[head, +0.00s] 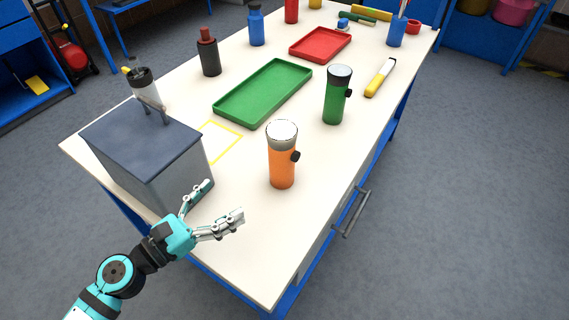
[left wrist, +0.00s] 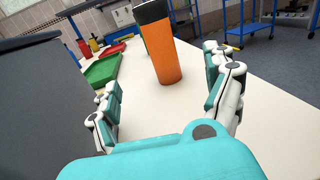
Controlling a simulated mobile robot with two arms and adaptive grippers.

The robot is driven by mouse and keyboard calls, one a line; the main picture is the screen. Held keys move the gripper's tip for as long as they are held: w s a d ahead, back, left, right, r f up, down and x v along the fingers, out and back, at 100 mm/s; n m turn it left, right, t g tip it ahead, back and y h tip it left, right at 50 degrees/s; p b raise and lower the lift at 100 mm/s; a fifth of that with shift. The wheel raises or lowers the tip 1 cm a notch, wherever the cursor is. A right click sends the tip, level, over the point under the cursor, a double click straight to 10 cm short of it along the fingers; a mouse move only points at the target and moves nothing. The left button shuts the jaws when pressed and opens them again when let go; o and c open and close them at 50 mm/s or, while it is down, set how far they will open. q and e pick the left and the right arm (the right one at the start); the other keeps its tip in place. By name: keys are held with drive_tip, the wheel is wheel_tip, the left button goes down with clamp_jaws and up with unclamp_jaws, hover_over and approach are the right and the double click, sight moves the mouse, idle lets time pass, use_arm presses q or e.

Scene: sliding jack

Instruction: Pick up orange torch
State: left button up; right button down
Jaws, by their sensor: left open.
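In the left wrist view the orange torch (left wrist: 172,58) stands ahead, between and beyond the two fingers. My left gripper (head: 224,203) is open and empty, to the lower left of the torch and apart from it. Its fingers also show in the left wrist view (left wrist: 168,92), spread wide. My right gripper is not in view.
A grey box with a dark lid (head: 140,140) stands left of my gripper, close to it. A green torch (head: 336,98) stands behind the orange one. A green tray (head: 222,108) and a red tray (head: 318,56) lie farther back. The table's front right corner is clear.

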sight(272, 168)
use_arm(q)
wheel_tip(272, 168, down, 2)
drive_tip(key=shift+w+d+f+b, duration=0.1)
drive_tip(key=shift+b, duration=0.45)
drive_tip(key=shift+w+d+r, duration=0.2)
drive_tip(key=p+x, duration=0.4)
drive_tip(key=x, duration=0.7)
drive_tip(key=shift+p, duration=0.35)
drive_tip(key=shift+p+x, duration=0.55)
drive_tip(key=shift+x, duration=2.35)
drive_tip(key=shift+f, duration=0.1)
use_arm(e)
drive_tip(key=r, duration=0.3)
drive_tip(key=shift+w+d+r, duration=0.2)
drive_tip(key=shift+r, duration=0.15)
use_arm(q)
drive_tip(key=shift+c, duration=0.4)
drive_tip(key=shift+c, duration=1.1)
drive_tip(key=c, duration=1.1)
